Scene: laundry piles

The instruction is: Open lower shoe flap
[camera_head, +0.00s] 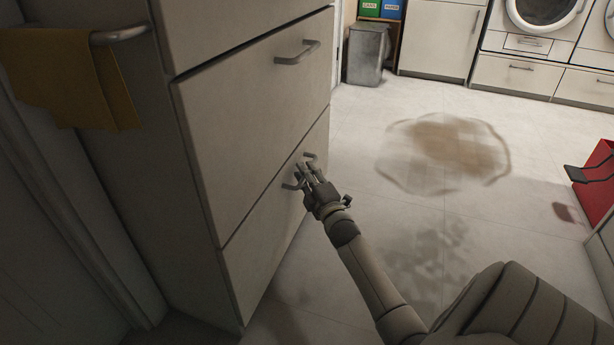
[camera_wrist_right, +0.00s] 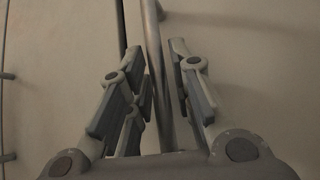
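The lower shoe flap (camera_head: 262,238) is the pale bottom front of the tall cabinet and appears closed. Its metal bar handle (camera_head: 291,186) shows at both ends around my gripper. My right gripper (camera_head: 305,173) is at this handle, with its fingers pointing at the flap front. In the right wrist view, the handle bar (camera_wrist_right: 154,50) runs between the two fingers of the right gripper (camera_wrist_right: 158,75). The fingers are apart, with small gaps beside the bar. My left gripper is not in view.
The upper flap (camera_head: 250,125) above is closed and has its own handle (camera_head: 298,53). A yellow cloth (camera_head: 75,75) hangs from a bar at left. A brown puddle (camera_head: 445,150) lies on the floor. A red object (camera_head: 597,180) stands at right; a grey bin (camera_head: 368,52) stands behind.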

